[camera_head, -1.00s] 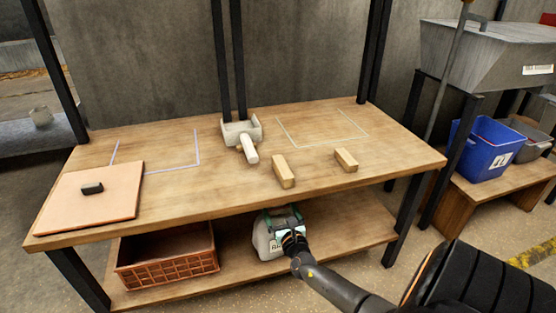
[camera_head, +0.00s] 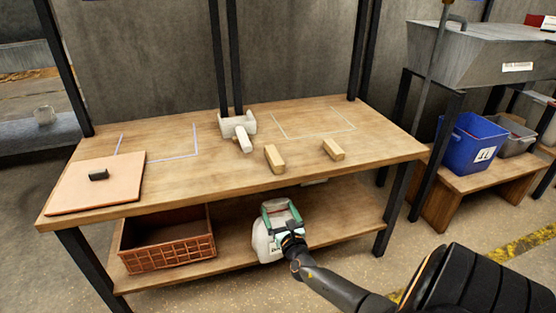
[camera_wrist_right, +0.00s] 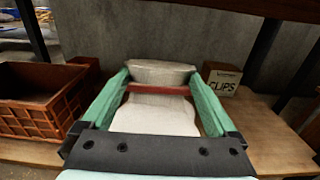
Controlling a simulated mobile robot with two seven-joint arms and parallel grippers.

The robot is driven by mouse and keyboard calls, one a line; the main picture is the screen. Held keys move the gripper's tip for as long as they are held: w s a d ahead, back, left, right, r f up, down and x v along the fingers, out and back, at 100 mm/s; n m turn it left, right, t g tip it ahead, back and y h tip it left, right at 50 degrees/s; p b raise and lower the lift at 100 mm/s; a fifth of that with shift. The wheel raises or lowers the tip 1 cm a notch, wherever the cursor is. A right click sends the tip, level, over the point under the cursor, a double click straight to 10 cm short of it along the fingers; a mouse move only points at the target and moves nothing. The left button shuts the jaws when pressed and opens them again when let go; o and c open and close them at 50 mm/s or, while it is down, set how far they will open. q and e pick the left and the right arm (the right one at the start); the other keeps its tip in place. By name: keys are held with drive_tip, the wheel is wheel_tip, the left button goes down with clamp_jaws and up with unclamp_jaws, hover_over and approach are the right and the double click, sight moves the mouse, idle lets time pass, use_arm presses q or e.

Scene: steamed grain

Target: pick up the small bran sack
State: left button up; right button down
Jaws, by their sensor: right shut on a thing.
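The small bran sack (camera_head: 261,240) is a pale, white-grey bag at the front of the table's lower shelf, partly covered by my gripper. In the right wrist view the sack (camera_wrist_right: 155,118) fills the space between the fingers, with a red band across it. My right gripper (camera_head: 281,212) has green fingers and is shut on the sack, one finger along each side. Whether the sack's underside is clear of the shelf cannot be told. My left gripper is not in view.
An orange-brown crate (camera_head: 165,259) stands left of the sack on the lower shelf (camera_head: 340,215). A small carton marked CLIPS (camera_wrist_right: 222,78) stands behind at the right. The tabletop (camera_head: 380,150) overhangs the shelf and holds wooden blocks and a pale board (camera_head: 95,190).

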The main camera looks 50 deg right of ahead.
drive_tip(key=shift+f, duration=0.1)
unclamp_jaws()
drive_tip(key=shift+s, duration=0.1)
drive_tip(key=p+v, duration=0.4)
drive_tip(key=v, duration=0.8)
drive_tip(key=shift+s+a, duration=0.15)
